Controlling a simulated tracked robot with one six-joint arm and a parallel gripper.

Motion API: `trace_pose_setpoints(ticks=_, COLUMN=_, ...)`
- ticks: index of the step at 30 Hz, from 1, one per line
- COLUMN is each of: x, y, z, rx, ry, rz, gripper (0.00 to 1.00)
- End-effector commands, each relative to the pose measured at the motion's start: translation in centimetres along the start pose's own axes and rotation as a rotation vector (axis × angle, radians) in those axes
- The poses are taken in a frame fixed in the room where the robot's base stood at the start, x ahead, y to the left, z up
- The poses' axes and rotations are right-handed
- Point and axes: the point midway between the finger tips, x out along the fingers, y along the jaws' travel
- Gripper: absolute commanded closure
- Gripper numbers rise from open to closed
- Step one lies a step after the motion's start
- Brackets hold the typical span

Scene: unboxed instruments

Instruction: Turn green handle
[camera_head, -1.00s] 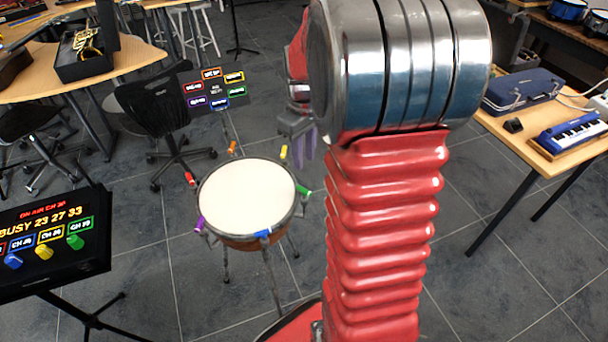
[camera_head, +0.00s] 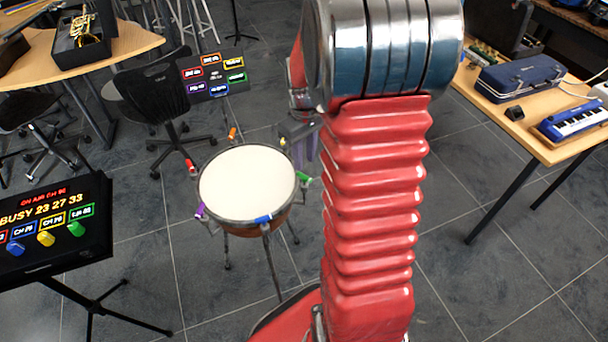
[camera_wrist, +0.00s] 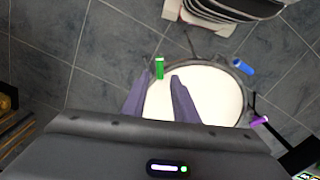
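The drum (camera_head: 247,185) has a white top and coloured handles around its rim. The green handle (camera_head: 304,178) is on its right side in the head view. It also shows upright in the wrist view (camera_wrist: 160,68). My gripper (camera_wrist: 161,80) has two purple fingers, spread apart and empty. In the wrist view the green handle appears between and slightly beyond the fingertips; contact cannot be told. In the head view my gripper (camera_head: 300,150) is above and close to the green handle, partly behind my arm.
Blue (camera_head: 263,219), purple (camera_head: 199,210), red (camera_head: 192,169) and orange (camera_head: 232,133) handles also ring the drum. A console (camera_head: 50,235) with coloured knobs, one green (camera_head: 77,229), stands left. A label board (camera_head: 212,78) is behind. A table (camera_head: 545,145) stands right.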

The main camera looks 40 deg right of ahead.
Motion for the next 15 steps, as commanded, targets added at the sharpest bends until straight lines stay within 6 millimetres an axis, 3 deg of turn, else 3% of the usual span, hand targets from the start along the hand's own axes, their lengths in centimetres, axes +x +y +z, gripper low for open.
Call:
trace_pose_setpoints(ticks=9, x=5.0, y=0.0, z=0.1, rx=0.000, ry=-0.003, rz=-0.002, gripper=0.74)
trace_pose_setpoints(ticks=15, x=7.2, y=0.0, z=0.0, rx=0.000, ry=-0.001, rz=-0.001, gripper=0.74)
